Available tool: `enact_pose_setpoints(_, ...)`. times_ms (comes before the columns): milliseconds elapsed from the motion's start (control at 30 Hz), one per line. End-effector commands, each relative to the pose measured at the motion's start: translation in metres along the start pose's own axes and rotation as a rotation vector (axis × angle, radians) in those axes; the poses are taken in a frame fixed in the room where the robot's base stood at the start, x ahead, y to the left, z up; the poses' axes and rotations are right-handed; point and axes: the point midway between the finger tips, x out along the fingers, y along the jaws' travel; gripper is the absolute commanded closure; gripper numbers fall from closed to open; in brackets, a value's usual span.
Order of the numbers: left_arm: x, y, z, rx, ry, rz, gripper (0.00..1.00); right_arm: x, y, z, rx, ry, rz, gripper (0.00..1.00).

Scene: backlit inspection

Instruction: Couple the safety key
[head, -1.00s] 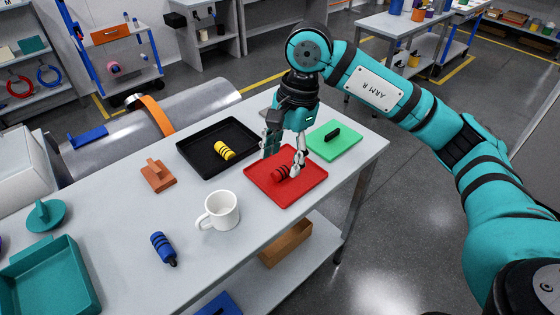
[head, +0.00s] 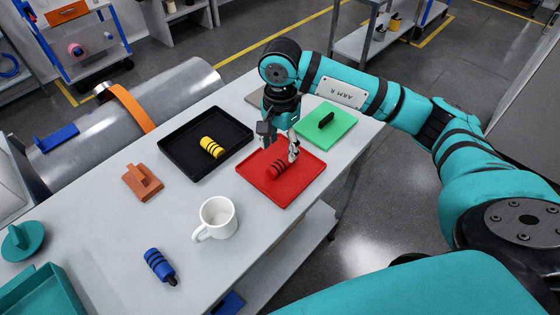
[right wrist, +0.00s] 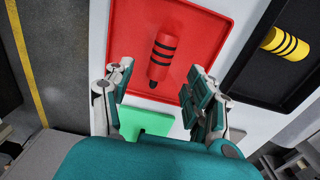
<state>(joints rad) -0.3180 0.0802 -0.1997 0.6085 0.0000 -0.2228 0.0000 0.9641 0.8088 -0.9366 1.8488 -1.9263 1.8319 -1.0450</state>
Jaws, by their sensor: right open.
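A red cylinder with black bands (head: 277,169) lies on a red tray (head: 290,192). The cylinder also shows in the right wrist view (right wrist: 163,58), its black tip toward my fingers. My right gripper (head: 280,147) is open and empty over the far part of the red tray; its fingers (right wrist: 158,82) are apart, on either side of the cylinder's tip end in the picture, not visibly touching it. A yellow banded cylinder (head: 212,147) lies in a black tray (head: 180,165). A blue banded cylinder (head: 159,265) lies on the bare table. My left gripper is out of view.
A white mug (head: 216,217) stands on the table (head: 110,240) left of the red tray. A green tray (head: 343,132) holds a black piece (head: 326,121). An orange-brown handled block (head: 143,181) and a teal bin (head: 45,295) are at left. Bare tabletop lies around the mug.

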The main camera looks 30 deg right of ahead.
Motion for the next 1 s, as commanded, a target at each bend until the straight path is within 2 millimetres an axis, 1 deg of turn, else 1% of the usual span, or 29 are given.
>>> enact_pose_setpoints(33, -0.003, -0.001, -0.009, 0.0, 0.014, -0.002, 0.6, 0.005, 0.0, 0.001, 0.0, -0.002, 0.002, 0.44)
enact_pose_setpoints(133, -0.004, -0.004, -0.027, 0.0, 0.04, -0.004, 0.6, 0.013, 0.0, 0.0, 0.0, -0.001, 0.0, 0.44)
enact_pose_setpoints(200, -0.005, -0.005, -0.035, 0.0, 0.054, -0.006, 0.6, 0.016, 0.0, 0.001, 0.0, -0.002, 0.0, 0.44)
enact_pose_setpoints(267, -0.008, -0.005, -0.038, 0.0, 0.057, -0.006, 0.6, 0.021, -0.001, 0.002, 0.001, -0.002, 0.001, 0.44)
enact_pose_setpoints(433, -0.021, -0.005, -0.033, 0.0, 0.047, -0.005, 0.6, 0.045, -0.002, 0.004, 0.0, -0.003, 0.004, 0.44)
enact_pose_setpoints(500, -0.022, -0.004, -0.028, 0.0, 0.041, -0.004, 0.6, 0.056, -0.002, 0.004, 0.001, -0.003, 0.003, 0.44)
enact_pose_setpoints(600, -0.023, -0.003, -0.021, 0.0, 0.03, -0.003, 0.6, 0.065, -0.002, 0.004, 0.0, -0.002, 0.001, 0.44)
enact_pose_setpoints(700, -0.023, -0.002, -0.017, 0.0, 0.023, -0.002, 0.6, 0.068, -0.003, 0.004, -0.001, -0.001, 0.0, 0.44)
enact_pose_setpoints(867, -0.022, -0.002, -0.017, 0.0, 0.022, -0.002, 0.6, 0.068, -0.003, 0.004, 0.0, -0.001, -0.001, 0.44)
enact_pose_setpoints(1000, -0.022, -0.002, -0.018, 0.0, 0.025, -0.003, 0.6, 0.067, -0.003, 0.004, 0.0, -0.001, -0.001, 0.62)
